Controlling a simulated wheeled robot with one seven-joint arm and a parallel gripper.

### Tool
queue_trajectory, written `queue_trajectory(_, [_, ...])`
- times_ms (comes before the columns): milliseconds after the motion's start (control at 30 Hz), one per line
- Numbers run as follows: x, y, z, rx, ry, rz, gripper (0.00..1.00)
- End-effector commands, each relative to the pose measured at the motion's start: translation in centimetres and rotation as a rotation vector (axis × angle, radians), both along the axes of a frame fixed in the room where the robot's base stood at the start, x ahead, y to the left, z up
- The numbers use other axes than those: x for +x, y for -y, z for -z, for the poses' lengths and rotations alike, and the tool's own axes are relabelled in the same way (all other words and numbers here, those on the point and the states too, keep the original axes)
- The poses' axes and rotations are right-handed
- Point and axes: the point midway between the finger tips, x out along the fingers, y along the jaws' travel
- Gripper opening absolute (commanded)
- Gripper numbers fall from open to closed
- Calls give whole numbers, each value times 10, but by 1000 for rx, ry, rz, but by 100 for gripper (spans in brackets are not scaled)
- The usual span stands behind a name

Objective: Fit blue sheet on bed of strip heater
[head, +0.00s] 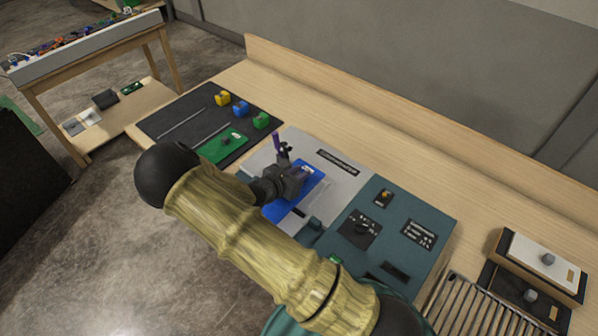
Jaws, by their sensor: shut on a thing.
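The blue sheet (277,211) is under my gripper (298,187) in the head view. My gripper is shut on it, though its fingertips and the exact grip point are mostly hidden by the gripper body. The sheet lies at or just above the light grey bed (345,184) of the console; I cannot tell whether it touches. The strip heater (425,205) is a teal console with dark labels and a knob, right of my gripper. My arm hides its near left part.
A dark mat (179,108) at left holds a green sheet (222,147), thin rods and yellow, blue and green blocks (241,107). A slatted rack (475,305) and boxes with knobs (541,264) stand at right. The wooden bench (400,150) is clear behind the console.

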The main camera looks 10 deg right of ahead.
Motion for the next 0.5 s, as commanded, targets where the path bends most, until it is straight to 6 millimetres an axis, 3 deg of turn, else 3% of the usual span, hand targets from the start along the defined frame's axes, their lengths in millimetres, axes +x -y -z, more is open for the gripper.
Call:
queue_trajectory(300, [0,-1,23,-1,0,-2,0])
queue_trajectory(500, [0,3,23,-1,1,4,0])
